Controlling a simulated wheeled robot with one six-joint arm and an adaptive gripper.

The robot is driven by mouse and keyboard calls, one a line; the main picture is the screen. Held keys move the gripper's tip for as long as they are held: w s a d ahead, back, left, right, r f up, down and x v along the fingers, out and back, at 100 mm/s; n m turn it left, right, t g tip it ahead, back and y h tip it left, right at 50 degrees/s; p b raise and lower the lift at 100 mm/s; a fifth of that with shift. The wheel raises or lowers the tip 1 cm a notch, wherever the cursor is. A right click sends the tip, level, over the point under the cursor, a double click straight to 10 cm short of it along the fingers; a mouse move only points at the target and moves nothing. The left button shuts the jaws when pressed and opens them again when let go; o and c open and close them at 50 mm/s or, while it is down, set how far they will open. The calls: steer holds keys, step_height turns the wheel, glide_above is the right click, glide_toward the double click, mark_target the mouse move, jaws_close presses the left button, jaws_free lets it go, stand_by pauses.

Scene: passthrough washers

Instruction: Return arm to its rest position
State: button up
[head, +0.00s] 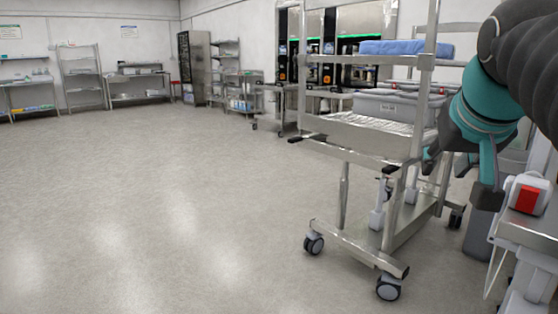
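My arm reaches in from the upper right edge of the head view. Its teal and black gripper (458,180) points downward at the right. The two fingers look spread apart, with nothing seen between them. My gripper is in front of the right side of a steel wheeled cart (350,137) and hides part of it. The upper arm links are cut off by the picture's edge.
The cart carries a grey bin (385,107) and folded blue cloth (391,47). A red-and-white switch box (526,196) is close to my gripper at the right. Shelves (82,72) line the far wall. The floor (150,190) at left is clear.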

steer(key=s+a+f+n+g+y, duration=0.1)
steer(key=s+a+f, duration=0.2)
steer(key=f, duration=0.6)
steer(key=s+a+f+n+g, duration=0.1)
steer(key=s+a+f, duration=0.2)
steer(key=f, duration=0.7)
steer(key=s+a+f+n+y, duration=0.1)
steer(key=s+a+f, duration=0.2)
steer(key=f, duration=0.6)
steer(key=shift+s+f+g+y, duration=0.3)
steer(key=shift+s+g, duration=0.1)
